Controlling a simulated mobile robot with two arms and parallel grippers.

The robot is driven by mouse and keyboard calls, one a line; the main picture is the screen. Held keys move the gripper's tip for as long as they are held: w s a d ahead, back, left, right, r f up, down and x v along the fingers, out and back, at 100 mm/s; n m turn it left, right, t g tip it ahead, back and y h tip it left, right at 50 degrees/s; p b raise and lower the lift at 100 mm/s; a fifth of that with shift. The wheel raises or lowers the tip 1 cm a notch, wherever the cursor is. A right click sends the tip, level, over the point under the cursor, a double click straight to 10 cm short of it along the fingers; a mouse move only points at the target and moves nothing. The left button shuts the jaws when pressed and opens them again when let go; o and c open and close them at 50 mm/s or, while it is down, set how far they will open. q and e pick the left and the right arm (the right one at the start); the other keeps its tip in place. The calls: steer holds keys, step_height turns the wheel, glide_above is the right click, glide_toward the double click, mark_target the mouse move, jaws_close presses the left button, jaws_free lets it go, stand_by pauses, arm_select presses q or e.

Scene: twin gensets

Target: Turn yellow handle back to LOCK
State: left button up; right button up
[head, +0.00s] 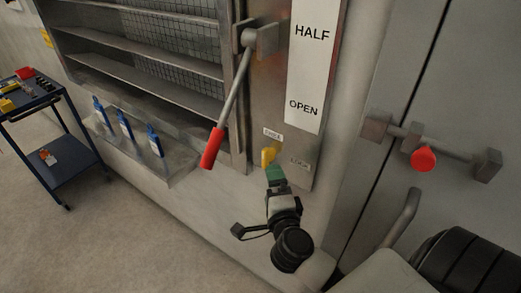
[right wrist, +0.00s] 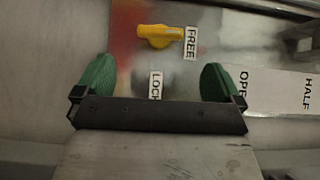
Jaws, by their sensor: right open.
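The yellow handle (head: 268,156) is on the metal panel strip, just below the FREE label (head: 272,134). In the right wrist view the handle (right wrist: 160,36) lies sideways with one end beside the FREE label (right wrist: 191,43). The LOCK label (right wrist: 155,85) shows between my fingers in that view; in the head view it (head: 299,163) is right of the handle. My right gripper (head: 276,174) has green fingers close to the handle in the head view. In the right wrist view it (right wrist: 158,72) is open, fingers wide apart, with nothing between them touching. My left gripper is not in view.
A lever with a red grip (head: 212,148) hangs left of the panel. A HALF/OPEN scale (head: 307,100) is above. A latch bar with a red knob (head: 424,159) is on the right door. A blue cart (head: 50,130) stands far left; several blue tags hang on the ledge.

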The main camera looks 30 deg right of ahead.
mark_target(266, 161)
steer(key=x, duration=1)
steer(key=shift+w+p, duration=0.2)
steer(key=shift+p, duration=0.2)
steer(key=shift+c, duration=0.5)
